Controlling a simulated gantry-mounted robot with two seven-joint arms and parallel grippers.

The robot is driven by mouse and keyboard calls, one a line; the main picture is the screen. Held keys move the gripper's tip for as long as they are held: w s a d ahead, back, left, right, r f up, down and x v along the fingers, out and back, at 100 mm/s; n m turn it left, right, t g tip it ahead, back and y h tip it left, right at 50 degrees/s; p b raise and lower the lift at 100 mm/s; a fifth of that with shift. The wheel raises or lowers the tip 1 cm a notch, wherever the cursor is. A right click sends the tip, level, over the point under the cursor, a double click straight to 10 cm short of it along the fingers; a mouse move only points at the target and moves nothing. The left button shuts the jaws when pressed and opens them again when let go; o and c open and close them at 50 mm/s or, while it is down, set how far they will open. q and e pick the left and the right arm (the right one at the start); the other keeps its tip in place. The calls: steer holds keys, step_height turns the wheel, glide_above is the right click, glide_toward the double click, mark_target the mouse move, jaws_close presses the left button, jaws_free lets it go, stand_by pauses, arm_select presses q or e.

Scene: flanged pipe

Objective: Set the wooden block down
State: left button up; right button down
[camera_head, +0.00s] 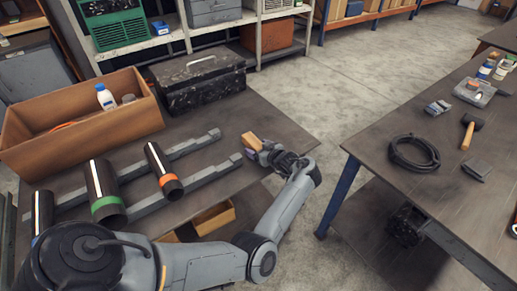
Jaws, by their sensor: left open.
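The wooden block (251,140) is a small tan piece near the right edge of the dark table, beyond the ends of the grey rails. My left gripper (262,151) is open right beside the block, with its fingers close around the block's near end. Whether the fingers touch the block is too small to tell. The block seems to rest on the table top, though its underside is partly hidden by the gripper. My right gripper is not in view.
Several dark pipes, with a green-banded one (105,192) and an orange-banded one (163,171), lie across two grey rails (193,181). A wooden crate (85,128) and a black toolbox (197,83) stand behind. A second table (440,190) holds a cable coil (414,153) and a mallet (468,134).

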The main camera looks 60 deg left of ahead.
arm_select(q)
steer(key=shift+r, duration=0.2)
steer(key=p+v, duration=0.1)
steer(key=v, duration=1.1)
steer(key=shift+p, duration=0.35)
